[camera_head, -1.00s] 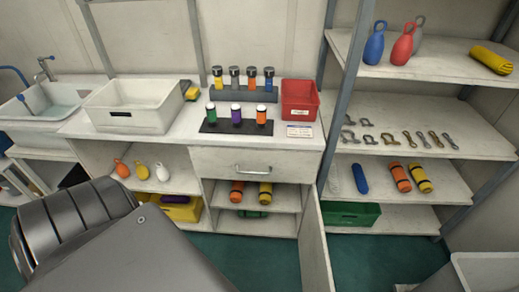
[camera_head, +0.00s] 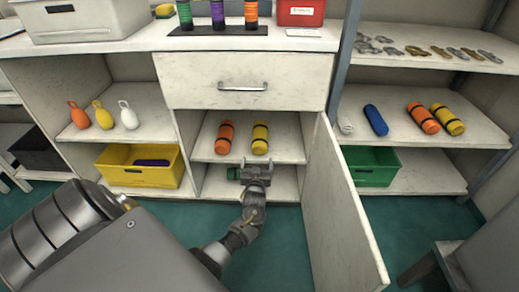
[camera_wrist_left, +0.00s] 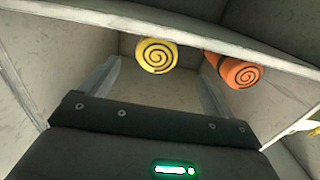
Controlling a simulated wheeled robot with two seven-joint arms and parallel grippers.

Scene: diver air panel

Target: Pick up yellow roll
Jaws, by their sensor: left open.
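A yellow roll (camera_head: 260,139) with dark bands lies on the upper shelf of the open cabinet under the drawer, right of an orange roll (camera_head: 226,137). My left gripper (camera_head: 257,164) is in front of the cabinet, just below and in front of the yellow roll in the picture, apart from it. In the left wrist view, the yellow roll's spiral end (camera_wrist_left: 156,55) shows beyond and between the open, empty fingers (camera_wrist_left: 158,90); the orange roll's end (camera_wrist_left: 233,70) is beside the right finger. Another yellow roll (camera_head: 447,119) lies on the right rack. My right gripper is out of view.
The open cabinet door (camera_head: 340,215) stands out to the right of my left arm. A green roll (camera_head: 232,173) on the lower shelf is partly hidden by my gripper. A yellow bin (camera_head: 113,172) is left, a green crate (camera_head: 370,174) right. The closed drawer (camera_head: 200,85) is above.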

